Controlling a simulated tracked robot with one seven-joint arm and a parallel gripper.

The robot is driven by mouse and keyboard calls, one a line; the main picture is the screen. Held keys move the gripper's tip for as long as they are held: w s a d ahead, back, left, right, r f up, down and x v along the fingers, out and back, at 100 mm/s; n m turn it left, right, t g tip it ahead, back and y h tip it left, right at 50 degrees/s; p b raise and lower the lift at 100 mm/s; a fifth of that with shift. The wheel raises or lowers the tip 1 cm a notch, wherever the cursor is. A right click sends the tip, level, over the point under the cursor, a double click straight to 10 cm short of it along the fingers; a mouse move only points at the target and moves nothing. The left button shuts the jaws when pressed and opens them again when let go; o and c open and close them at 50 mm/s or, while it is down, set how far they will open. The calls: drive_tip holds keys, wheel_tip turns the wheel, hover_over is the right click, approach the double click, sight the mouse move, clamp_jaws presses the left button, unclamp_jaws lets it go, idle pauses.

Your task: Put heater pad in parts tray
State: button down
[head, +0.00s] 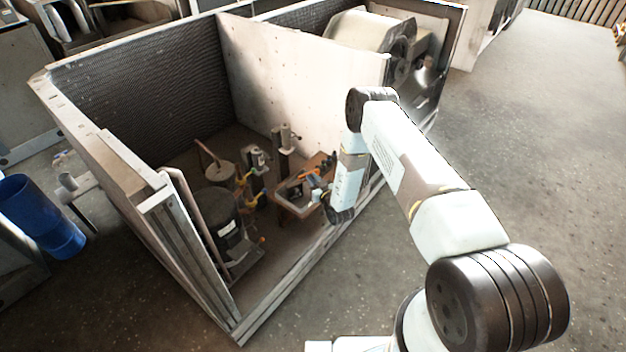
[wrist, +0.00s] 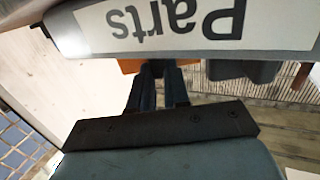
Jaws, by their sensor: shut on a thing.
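My gripper (wrist: 161,85) is shut, with a flat orange piece, which looks like the heater pad (wrist: 130,66), at its fingertips. Most of the pad is hidden behind the tray wall and the fingers. The parts tray (wrist: 285,47) fills the top of the wrist view, its white "Parts" label upside down. In the head view the parts tray (head: 296,209) stands on the housing floor near the front edge, and my gripper (head: 316,183) is at or over it. I cannot tell whether the pad touches the tray.
A dark compressor-like cylinder (head: 228,232) and several upright fittings stand left of the tray. A pale partition (head: 275,75) rises behind it. The housing's front rail (head: 300,283) runs below. A blue bin (head: 45,220) stands outside at left.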

drive_tip(key=shift+f, duration=0.4)
drive_tip(key=c, duration=1.1)
unclamp_jaws()
drive_tip(key=shift+r, duration=0.1)
drive_tip(key=shift+r, duration=0.3)
drive_tip(key=v, duration=1.2)
drive_tip(key=shift+r, duration=0.2)
